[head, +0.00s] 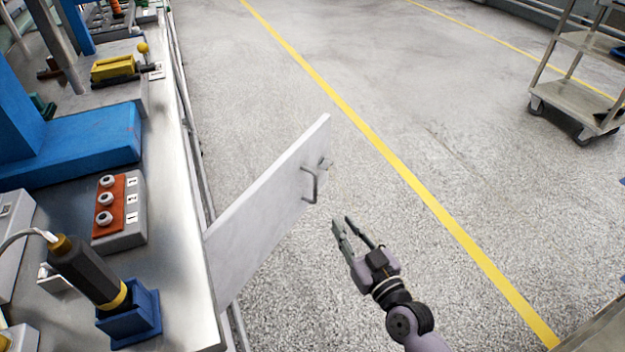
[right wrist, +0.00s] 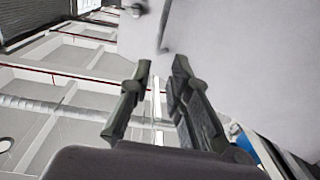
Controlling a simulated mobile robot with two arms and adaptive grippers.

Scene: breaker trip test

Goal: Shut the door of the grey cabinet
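The door (head: 265,205) is a pale grey panel standing open, jutting out from the front edge of the bench over the floor. Its bent metal handle (head: 315,186) is near the far, free end. The cabinet body behind the door is hidden under the bench top. My right gripper (head: 342,220) is open and empty, a little to the right of and nearer than the handle, apart from it. In the right wrist view, the door (right wrist: 240,60) fills the upper right, and the handle (right wrist: 163,30) shows beyond my open fingers (right wrist: 160,64). My left gripper is not in view.
The metal bench top (head: 185,235) on the left carries a red-plated button box (head: 120,210), a dark cylindrical tool in a blue holder (head: 130,318) and a blue stand (head: 90,150). A wheeled cart (head: 580,100) stands at far right. The floor right of the door is clear.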

